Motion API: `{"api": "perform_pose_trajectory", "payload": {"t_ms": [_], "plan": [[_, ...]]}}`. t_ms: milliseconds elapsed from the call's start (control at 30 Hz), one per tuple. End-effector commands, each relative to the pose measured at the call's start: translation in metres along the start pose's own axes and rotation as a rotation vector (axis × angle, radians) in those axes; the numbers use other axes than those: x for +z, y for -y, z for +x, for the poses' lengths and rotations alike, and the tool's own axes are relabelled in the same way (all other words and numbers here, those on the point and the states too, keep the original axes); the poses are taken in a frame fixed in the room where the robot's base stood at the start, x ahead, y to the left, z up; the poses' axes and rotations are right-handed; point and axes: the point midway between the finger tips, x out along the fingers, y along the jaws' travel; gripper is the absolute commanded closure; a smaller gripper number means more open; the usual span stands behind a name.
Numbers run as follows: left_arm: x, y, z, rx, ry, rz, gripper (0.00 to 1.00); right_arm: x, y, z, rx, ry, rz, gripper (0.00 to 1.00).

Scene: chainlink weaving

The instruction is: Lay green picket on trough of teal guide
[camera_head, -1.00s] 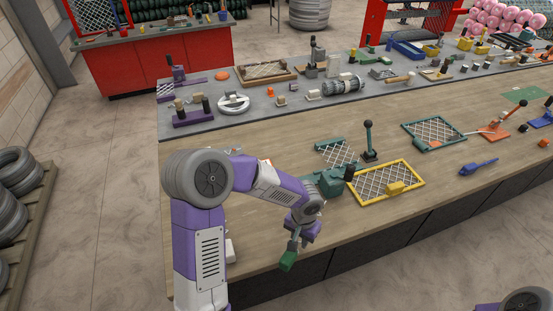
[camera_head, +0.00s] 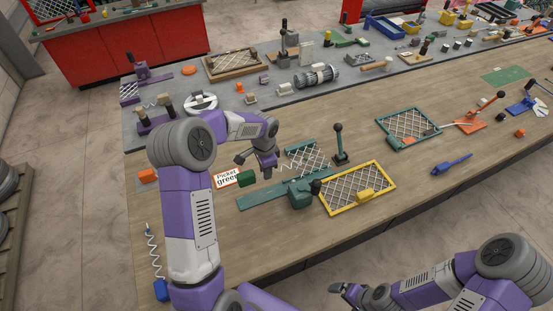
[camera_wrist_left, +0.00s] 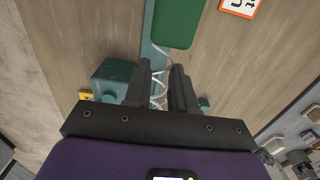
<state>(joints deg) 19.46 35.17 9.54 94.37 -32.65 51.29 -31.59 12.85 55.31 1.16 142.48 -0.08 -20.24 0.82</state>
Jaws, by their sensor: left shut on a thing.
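The green picket is a white spiral wire with a green block handle (camera_head: 247,179). My left gripper (camera_head: 268,172) is shut on its wire, which runs between the fingers (camera_wrist_left: 158,85) in the left wrist view; the green handle (camera_wrist_left: 180,22) sticks out beyond the fingertips there. The teal guide (camera_head: 262,195) is a long flat bar with a teal block at its right end, lying on the wooden table. The picket is held above and just behind the guide. Contact with the trough cannot be told. My right gripper (camera_head: 345,290) is at the lower edge; its finger state is unclear.
A teal-edged wire mesh (camera_head: 308,158) lies behind the guide. A yellow-framed mesh (camera_head: 350,200) lies right of the teal block. A dark upright lever (camera_head: 339,145) stands behind them. A "Picket green" card (camera_head: 226,177) lies left of the handle. A blue-handled spiral (camera_head: 161,289) lies front left.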

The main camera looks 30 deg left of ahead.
Motion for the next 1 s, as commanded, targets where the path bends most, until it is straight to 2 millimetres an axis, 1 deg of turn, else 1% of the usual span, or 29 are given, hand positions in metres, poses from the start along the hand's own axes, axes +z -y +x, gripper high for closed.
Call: {"api": "perform_pose_trajectory", "payload": {"t_ms": [33, 133, 633, 867, 1000], "plan": [[0.001, 0.0, 0.015, 0.002, 0.001, -0.002, 1.0, 0.001, -0.004, 0.009, 0.0, 0.004, 0.001, 0.0], [0.001, 0.0, 0.026, 0.0, 0.0, -0.001, 1.0, 0.002, -0.005, 0.013, 0.001, 0.006, 0.001, 0.0], [0.001, 0.0, 0.028, -0.001, -0.002, -0.001, 1.0, 0.001, -0.005, 0.013, 0.0, 0.004, 0.001, 0.0], [0.001, 0.0, 0.045, -0.001, -0.003, -0.001, 1.0, 0.001, -0.01, 0.024, 0.0, 0.004, 0.001, 0.0], [0.001, 0.0, 0.061, -0.001, -0.002, -0.001, 1.0, 0.0, -0.014, 0.035, 0.0, 0.004, 0.001, 0.0]]}}
